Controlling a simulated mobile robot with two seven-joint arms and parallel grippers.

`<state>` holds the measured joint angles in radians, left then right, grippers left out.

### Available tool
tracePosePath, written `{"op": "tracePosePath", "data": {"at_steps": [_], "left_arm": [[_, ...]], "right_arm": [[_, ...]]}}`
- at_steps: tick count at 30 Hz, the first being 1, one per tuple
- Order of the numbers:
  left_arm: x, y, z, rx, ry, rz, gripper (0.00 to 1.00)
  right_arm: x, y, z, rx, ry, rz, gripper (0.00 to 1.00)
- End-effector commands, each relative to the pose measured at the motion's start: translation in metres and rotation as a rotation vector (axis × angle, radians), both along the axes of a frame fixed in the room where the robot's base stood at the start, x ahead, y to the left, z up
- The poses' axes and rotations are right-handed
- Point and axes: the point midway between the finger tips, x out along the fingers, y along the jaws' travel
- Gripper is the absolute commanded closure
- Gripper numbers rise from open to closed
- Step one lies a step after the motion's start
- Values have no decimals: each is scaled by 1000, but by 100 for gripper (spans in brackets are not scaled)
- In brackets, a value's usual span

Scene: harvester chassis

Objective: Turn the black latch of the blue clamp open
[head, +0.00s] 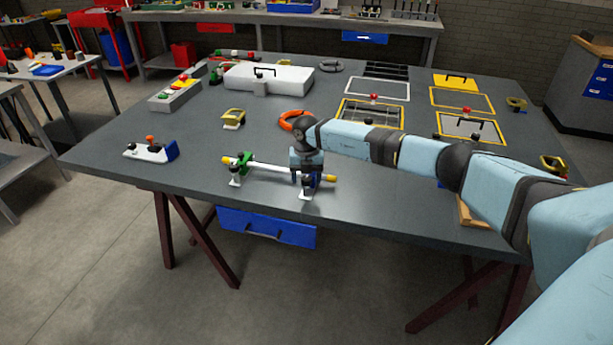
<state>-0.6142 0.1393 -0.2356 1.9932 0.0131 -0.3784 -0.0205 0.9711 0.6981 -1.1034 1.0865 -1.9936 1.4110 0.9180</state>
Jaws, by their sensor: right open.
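A white rod (265,168) with yellow ends lies across two stands near the table's front edge. A green clamp (243,160) holds its left part. The right stand (305,193) shows below my right gripper (308,181), which covers the blue clamp there. The black latch cannot be made out behind the gripper. My right gripper is open and points down over the right part of the rod. Whether it touches the clamp cannot be told. My left gripper is not in view.
A white and blue block with knobs (152,151) stands at the left. A yellow clamp-like part (233,119), an orange ring (294,121) and a white box (268,78) lie behind the rod. The tabletop (400,205) right of the rod is mostly clear.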

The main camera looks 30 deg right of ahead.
Motion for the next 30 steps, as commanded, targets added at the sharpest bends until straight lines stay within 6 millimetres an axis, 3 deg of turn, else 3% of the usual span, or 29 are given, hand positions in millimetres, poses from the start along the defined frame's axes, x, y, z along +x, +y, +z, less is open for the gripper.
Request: {"op": "tracePosePath", "data": {"at_steps": [2,8,19,30], "left_arm": [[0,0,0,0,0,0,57],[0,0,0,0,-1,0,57],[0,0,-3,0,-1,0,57],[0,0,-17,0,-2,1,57]], "right_arm": [[0,0,0,0,0,0,40],[0,0,0,0,0,0,86],[0,0,0,0,0,46,87],[0,-1,-1,-2,0,307,87]]}}
